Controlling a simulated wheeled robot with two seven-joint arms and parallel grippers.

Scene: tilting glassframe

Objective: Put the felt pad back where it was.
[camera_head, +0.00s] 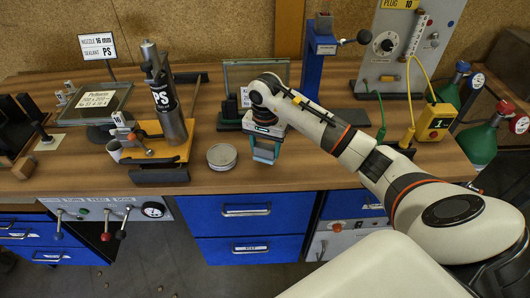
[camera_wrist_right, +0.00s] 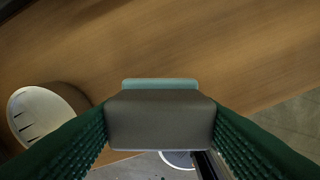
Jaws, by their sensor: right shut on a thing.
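My right gripper (camera_head: 265,152) is over the front part of the wooden bench, to the right of the round tin. In the right wrist view its green ribbed fingers (camera_wrist_right: 160,125) are shut on a grey-brown block (camera_wrist_right: 160,112) with a teal edge along its far side. I take this block to be the felt pad. In the head view the fingers and wrist largely hide it, and I cannot tell whether it touches the bench. My left gripper is not in view. No marked spot for the pad shows clearly.
A round tin (camera_head: 222,157) stands just left of the gripper; it also shows in the right wrist view (camera_wrist_right: 45,115). An orange stand (camera_head: 160,152) with a PS cartridge (camera_head: 166,100) is further left. A glass frame (camera_head: 238,78) stands behind my wrist. The bench's front edge is close.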

